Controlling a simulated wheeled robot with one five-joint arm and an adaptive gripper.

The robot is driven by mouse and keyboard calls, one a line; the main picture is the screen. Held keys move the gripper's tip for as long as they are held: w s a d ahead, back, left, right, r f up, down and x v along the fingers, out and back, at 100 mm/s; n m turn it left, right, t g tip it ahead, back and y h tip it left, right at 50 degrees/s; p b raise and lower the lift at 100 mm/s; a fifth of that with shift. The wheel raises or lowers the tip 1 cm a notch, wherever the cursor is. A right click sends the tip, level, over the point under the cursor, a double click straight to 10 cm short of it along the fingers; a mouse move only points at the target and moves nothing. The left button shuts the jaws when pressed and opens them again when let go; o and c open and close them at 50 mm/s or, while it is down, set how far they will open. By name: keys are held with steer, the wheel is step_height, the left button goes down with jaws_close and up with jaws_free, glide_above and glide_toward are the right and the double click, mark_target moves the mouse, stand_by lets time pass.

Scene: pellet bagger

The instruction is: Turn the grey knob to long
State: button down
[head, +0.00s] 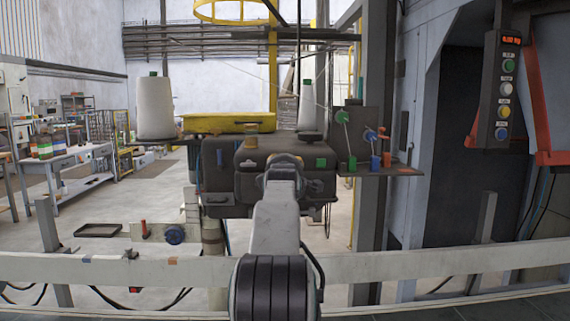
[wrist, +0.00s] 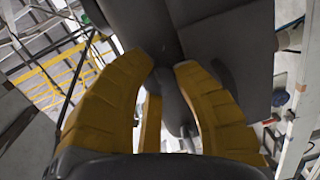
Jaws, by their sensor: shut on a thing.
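My gripper (head: 284,168) is at the front of the dark sewing-head machine (head: 250,160), in the middle of the head view. In the wrist view its two yellow fingers (wrist: 164,70) curve in on either side of a narrow grey part, which I take to be the grey knob (wrist: 172,98). The gripper is shut on it. In the head view the knob is hidden behind my gripper and arm. No "long" mark can be read in either view, so I cannot tell the knob's setting.
A green button (head: 321,163) sits just right of my gripper on the machine. A side plate with blue and red knobs (head: 376,163) stands further right. A white thread cone (head: 155,108) stands at left.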

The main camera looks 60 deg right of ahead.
steer(key=shift+m, duration=0.9)
steer(key=c, duration=0.9)
jaws_free()
steer(key=shift+c, duration=0.2)
steer(key=shift+a, duration=0.1)
steer(key=v, duration=1.1)
steer(key=shift+s+a, duration=0.25)
steer(key=shift+a, duration=0.05)
steer(key=shift+r, duration=0.1)
